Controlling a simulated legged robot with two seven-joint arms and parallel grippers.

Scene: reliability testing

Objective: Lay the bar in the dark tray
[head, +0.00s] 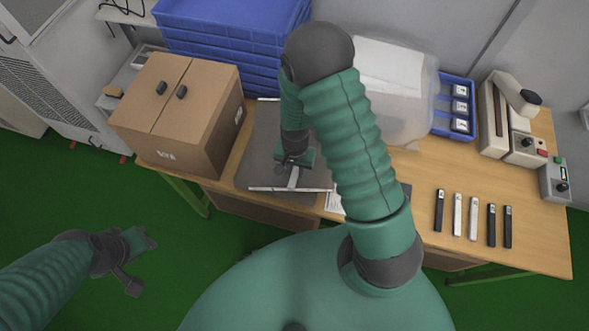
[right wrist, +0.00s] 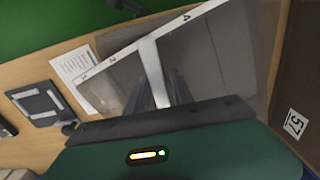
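A pale, narrow bar (head: 293,178) is between the fingers of my right gripper (head: 293,162). In the right wrist view the bar (right wrist: 152,68) runs away from the dark fingers, one on each side. It is over a dark grey, flat tray-like surface (head: 258,160) with a pale labelled front strip (head: 270,189). I cannot tell whether the bar touches it. A smaller dark, tray-like object (right wrist: 45,103) shows left in the right wrist view; in the head view my right arm mostly hides that area. My left gripper (head: 143,264) is open and empty over the floor.
A cream machine (head: 497,125) stands at back right.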

